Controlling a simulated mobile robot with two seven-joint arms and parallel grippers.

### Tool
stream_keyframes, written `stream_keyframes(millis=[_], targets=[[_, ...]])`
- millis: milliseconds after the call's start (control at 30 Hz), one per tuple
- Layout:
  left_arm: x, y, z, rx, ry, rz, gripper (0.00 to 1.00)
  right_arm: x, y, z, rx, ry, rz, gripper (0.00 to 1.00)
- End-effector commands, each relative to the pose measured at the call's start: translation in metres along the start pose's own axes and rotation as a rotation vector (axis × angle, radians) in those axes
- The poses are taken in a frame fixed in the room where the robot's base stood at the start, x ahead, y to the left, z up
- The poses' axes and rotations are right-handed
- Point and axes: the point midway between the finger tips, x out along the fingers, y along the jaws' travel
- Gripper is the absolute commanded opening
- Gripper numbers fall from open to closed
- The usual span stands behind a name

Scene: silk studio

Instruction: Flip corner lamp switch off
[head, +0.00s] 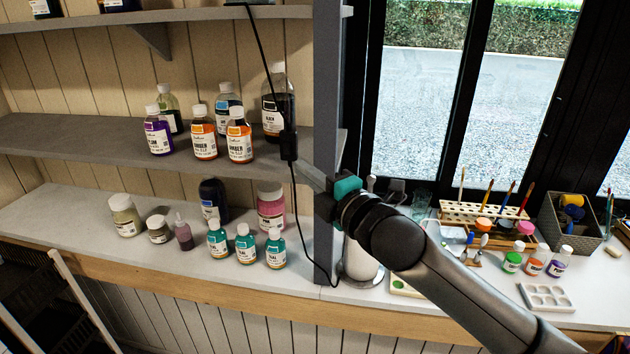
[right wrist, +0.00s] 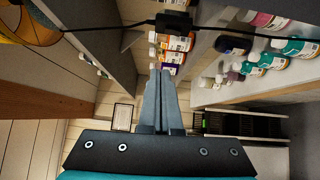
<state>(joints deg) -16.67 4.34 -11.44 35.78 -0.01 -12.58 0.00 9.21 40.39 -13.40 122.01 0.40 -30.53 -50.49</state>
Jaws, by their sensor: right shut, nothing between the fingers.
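A black in-line switch (head: 289,144) hangs on a thin black cord (head: 263,50) in front of the middle shelf, left of the grey upright. It also shows near the top of the right wrist view (right wrist: 174,22). My right gripper (head: 300,168) is shut and empty. Its fingertips are close to the switch's lower end in the head view. In the right wrist view the fingertips (right wrist: 160,72) appear below the switch with a visible gap. I cannot tell the switch's on or off position. The lamp is not clearly identifiable. My left gripper is not in view.
Several bottles (head: 204,138) stand on the middle shelf (head: 60,135) behind the cord. More bottles and jars (head: 218,240) stand on the white counter (head: 50,215). The grey upright (head: 326,110) is close to my right gripper. Paints and a brush rack (head: 485,213) are at the right.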

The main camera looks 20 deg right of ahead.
Motion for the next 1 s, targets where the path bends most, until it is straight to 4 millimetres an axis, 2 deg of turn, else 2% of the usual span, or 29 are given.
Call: stream_keyframes(millis=[100, 300, 567, 833, 933, 1000], targets=[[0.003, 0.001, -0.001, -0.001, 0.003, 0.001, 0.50, -0.014, -0.001, 0.001, -0.002, -0.001, -0.002, 0.00], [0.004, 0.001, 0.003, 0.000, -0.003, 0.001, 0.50, -0.025, 0.002, 0.000, 0.000, 0.000, 0.000, 0.00], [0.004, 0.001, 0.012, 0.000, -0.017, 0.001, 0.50, -0.027, 0.003, 0.000, 0.000, -0.001, 0.000, 0.00], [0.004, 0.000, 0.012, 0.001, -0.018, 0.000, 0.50, -0.027, 0.002, 0.000, 0.001, -0.001, 0.000, 0.00], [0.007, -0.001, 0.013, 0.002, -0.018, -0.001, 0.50, -0.025, -0.008, 0.004, 0.017, -0.010, -0.014, 0.00], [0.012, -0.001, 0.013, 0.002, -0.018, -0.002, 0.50, -0.022, -0.031, 0.011, 0.054, -0.030, -0.044, 0.00]])
